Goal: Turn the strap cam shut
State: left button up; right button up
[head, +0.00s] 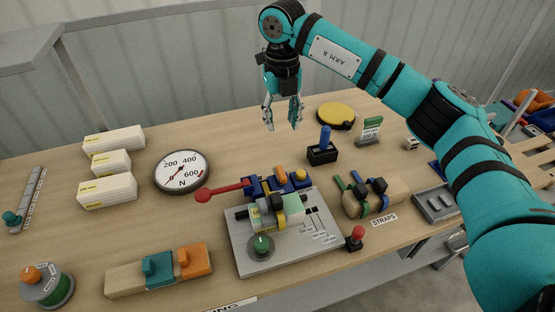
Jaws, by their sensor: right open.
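A wooden block (392,198) sits on the bench behind the STRAPS label (384,220). A green strap and a blue strap cross it. Dark cam pieces (378,187) sit on the straps, and a green lever and a blue lever stick up toward the back left. I cannot tell which piece is the strap cam or how far it is turned. My right gripper (282,127) is open and empty, pointing down above the back of the bench, left of the block and well apart from it. My left gripper is out of view.
A grey fixture (240,255) with a red-knobbed lever (203,195) stands left of the block. A blue-handled black holder (322,154), a green-and-white sign (370,131) and a yellow disc (336,114) stand behind. A red button (356,236) is in front.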

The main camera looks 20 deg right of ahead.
notch_tip(320, 180, down, 2)
jog(key=s, duration=0.2)
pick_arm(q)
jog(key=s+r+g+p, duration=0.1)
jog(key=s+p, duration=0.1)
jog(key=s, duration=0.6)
pick_arm(e)
jog(key=p, duration=0.1)
send_near(281, 172)
notch_tip(281, 172, down, 6)
jog(key=shift+s+d+r, duration=0.1)
jog(key=shift+s+d, duration=0.05)
notch_tip(281, 172, down, 2)
jog(key=shift+f+p, duration=0.15)
jog(key=shift+p, duration=0.15)
jog(key=shift+f, duration=0.55)
jog(key=c, duration=0.7)
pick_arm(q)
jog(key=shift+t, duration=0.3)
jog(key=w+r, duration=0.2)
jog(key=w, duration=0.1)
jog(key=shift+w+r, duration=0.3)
pick_arm(e)
grip_shut()
